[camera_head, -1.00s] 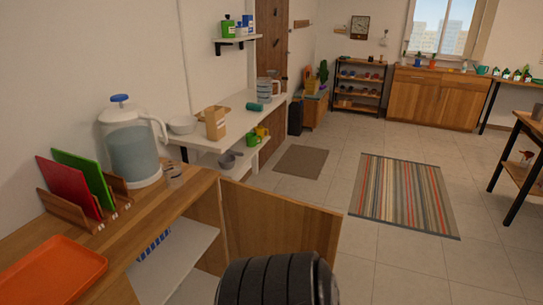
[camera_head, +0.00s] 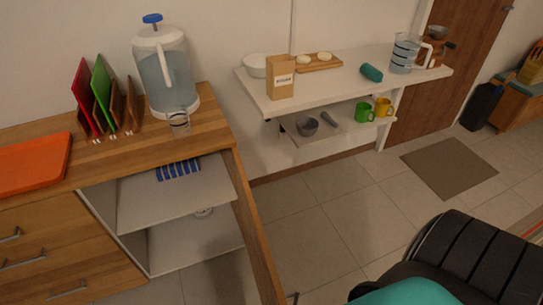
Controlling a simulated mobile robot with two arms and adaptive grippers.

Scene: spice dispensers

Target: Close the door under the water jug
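The water jug (camera_head: 158,75), clear with a blue knob, stands on the wooden cabinet's top (camera_head: 140,150). Below it, the cabinet door (camera_head: 256,235) stands open. I see it nearly edge-on, running from the cabinet's right front corner down to the bottom of the picture. The open compartment shows white shelves (camera_head: 170,203) with a blue-striped item (camera_head: 178,170) on the upper one. Neither gripper is in view. A black ribbed part and a teal part, probably of my own arm, show at lower right, apart from the door in the picture.
Drawers (camera_head: 60,250) lie left of the compartment. A white wall shelf (camera_head: 335,78) is at right. Tiled floor (camera_head: 330,205) is free right of the door.

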